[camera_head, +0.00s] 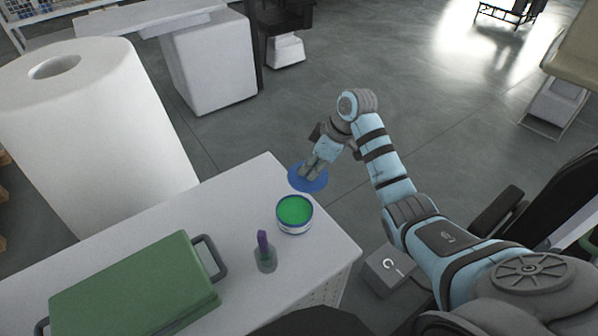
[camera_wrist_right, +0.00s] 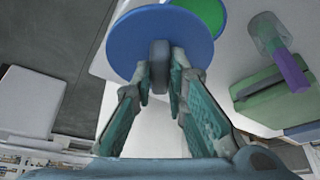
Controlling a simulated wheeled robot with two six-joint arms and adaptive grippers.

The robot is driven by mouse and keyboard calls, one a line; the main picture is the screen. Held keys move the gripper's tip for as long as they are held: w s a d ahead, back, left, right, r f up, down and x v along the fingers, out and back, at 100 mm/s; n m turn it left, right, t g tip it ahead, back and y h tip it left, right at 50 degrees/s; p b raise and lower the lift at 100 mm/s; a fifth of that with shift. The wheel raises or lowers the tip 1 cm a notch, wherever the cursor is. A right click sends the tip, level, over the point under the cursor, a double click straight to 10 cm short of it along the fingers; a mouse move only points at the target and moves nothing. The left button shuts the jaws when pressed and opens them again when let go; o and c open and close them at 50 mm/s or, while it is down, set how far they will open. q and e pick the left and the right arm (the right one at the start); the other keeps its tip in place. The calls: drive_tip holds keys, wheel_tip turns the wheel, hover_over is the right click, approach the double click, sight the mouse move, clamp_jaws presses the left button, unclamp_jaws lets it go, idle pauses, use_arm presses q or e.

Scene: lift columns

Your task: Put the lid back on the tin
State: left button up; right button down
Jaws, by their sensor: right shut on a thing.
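The tin (camera_head: 294,228) stands open on the white table, with green contents showing and a blue and white side. The blue lid (camera_head: 307,186) is a flat disc with a grey knob. My right gripper (camera_head: 313,172) is shut on the knob and holds the lid beyond the tin, near the table's far edge. In the right wrist view the lid (camera_wrist_right: 160,22) fills the top, the fingers (camera_wrist_right: 160,82) close on its knob, and the tin (camera_wrist_right: 207,10) shows partly behind it. My left gripper is not in view.
On the white table (camera_head: 225,200), a green case (camera_head: 135,285) with grey handles lies at left. A small glass jar (camera_head: 265,258) with a purple object stands close to the tin. A large white roll (camera_head: 95,130) stands at the back left. Open floor lies beyond the table.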

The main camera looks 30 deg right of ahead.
sight(298, 185)
drive_tip(key=a+n, duration=0.1)
drive_tip(key=s+a, duration=0.1)
drive_tip(key=a+n+p, duration=0.1)
drive_tip(key=shift+s+n+g+y, duration=0.3)
drive_tip(key=shift+s+g, duration=0.05)
drive_tip(key=shift+g, duration=0.05)
drive_tip(key=shift+a+f+n+g, duration=0.4)
drive_tip(key=shift+a+f+n, duration=0.55)
drive_tip(key=shift+a, duration=0.2)
drive_tip(key=f+b, duration=0.2)
drive_tip(key=shift+w+d+f+b, duration=0.2)
drive_tip(key=shift+w+f+b, duration=0.05)
drive_tip(key=shift+w+b, duration=0.1)
drive_tip(key=f+b, duration=0.2)
drive_tip(key=b, duration=0.1)
drive_tip(key=shift+s+f, duration=0.25)
drive_tip(key=shift+s, duration=0.15)
drive_tip(key=shift+f, duration=0.35)
drive_tip(key=shift+w+f, duration=0.25)
drive_tip(key=shift+f, duration=0.2)
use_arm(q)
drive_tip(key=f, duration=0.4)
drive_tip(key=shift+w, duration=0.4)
use_arm(e)
drive_tip(key=shift+s+r, duration=0.1)
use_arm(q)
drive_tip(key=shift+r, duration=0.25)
